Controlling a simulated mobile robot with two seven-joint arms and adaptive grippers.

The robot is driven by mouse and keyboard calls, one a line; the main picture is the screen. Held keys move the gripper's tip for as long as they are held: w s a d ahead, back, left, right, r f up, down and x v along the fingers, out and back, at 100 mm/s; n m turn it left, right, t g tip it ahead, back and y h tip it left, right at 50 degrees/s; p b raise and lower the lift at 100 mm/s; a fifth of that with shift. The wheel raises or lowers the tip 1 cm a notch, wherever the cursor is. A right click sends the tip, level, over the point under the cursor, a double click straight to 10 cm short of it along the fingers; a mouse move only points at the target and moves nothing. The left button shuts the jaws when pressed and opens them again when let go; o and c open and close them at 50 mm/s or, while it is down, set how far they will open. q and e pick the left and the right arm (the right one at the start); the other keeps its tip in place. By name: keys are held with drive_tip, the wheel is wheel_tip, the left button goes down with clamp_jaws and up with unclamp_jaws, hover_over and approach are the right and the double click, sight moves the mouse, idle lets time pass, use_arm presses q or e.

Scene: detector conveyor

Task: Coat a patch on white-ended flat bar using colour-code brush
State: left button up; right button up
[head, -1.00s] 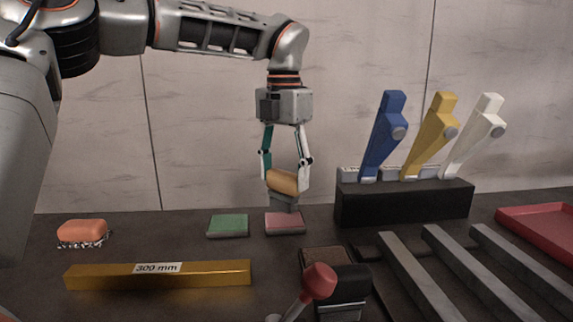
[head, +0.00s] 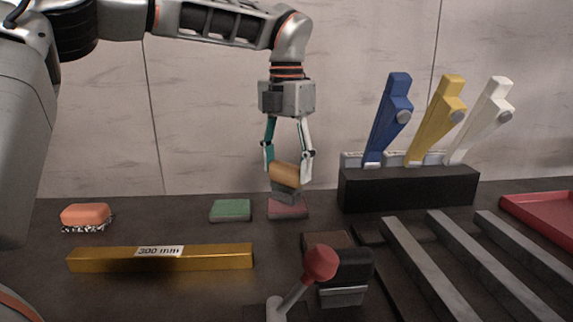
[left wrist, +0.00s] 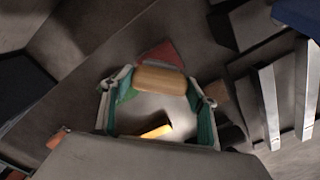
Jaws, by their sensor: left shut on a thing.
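My left gripper (head: 287,172) is shut on the tan handle of a brush (head: 285,174). The handle also shows between the fingers in the left wrist view (left wrist: 160,80). The brush's grey lower part is right over the pink pad (head: 289,212), touching or nearly touching it. The pad also shows in the left wrist view (left wrist: 160,54). A green pad (head: 230,210) lies to its left. Several grey flat bars (head: 430,270) lie at the right; I cannot make out a white end for certain. My right gripper is not in view.
A gold bar labelled 300 mm (head: 205,258) lies in front of the pads. A red-knobbed lever (head: 320,263) stands at front centre. A black block (head: 408,189) holds blue, yellow and white tools. An orange-topped brush (head: 85,214) is at left, a red tray (head: 545,215) at right.

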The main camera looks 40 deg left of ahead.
use_arm(q)
drive_tip(key=shift+f, duration=0.6)
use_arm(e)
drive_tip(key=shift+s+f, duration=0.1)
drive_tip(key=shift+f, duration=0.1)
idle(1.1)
use_arm(q)
drive_tip(key=shift+r+p, duration=0.95)
drive_tip(key=shift+r, duration=2.65)
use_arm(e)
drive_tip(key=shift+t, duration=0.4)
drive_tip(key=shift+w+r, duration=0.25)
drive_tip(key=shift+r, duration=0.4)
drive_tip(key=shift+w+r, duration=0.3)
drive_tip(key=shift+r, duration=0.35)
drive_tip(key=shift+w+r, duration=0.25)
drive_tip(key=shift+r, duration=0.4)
